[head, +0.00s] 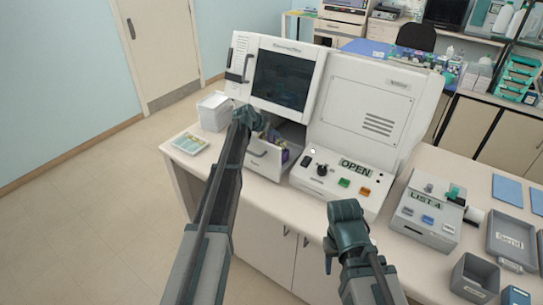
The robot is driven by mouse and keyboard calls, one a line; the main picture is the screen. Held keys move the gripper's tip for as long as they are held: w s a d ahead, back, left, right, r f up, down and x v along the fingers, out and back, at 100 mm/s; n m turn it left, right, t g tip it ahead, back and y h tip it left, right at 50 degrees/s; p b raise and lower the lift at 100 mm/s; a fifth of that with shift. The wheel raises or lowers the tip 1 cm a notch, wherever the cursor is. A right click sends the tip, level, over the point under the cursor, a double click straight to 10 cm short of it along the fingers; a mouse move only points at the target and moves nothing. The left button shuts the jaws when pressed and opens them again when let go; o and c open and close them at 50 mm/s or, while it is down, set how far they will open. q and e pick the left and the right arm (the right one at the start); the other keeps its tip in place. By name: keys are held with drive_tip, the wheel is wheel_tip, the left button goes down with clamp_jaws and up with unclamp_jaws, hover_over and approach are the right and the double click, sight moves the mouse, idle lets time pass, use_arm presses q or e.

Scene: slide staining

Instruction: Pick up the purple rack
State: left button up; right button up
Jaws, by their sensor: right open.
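A small purple thing (285,156), probably the purple rack, shows inside the open drawer (262,158) at the lower left of the white machine. Most of it is hidden by the drawer front and my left arm. My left gripper (262,131) is at the drawer's opening, left of and above the purple thing. Its fingers are too small and covered to tell open from shut, and I cannot tell whether it touches anything. My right gripper (330,259) is open and empty in front of the counter, well away from the drawer.
The white machine (365,112) has a dark window and a panel reading OPEN. A white bin (213,111) and a small tray (190,144) stand to its left. A grey LIST 4 device (428,212) and grey bins (475,277) stand at right. The floor at left is clear.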

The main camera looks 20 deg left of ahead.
use_arm(q)
drive_tip(key=shift+w+f, duration=0.1)
drive_tip(key=shift+c, duration=0.2)
clamp_jaws()
idle(1.2)
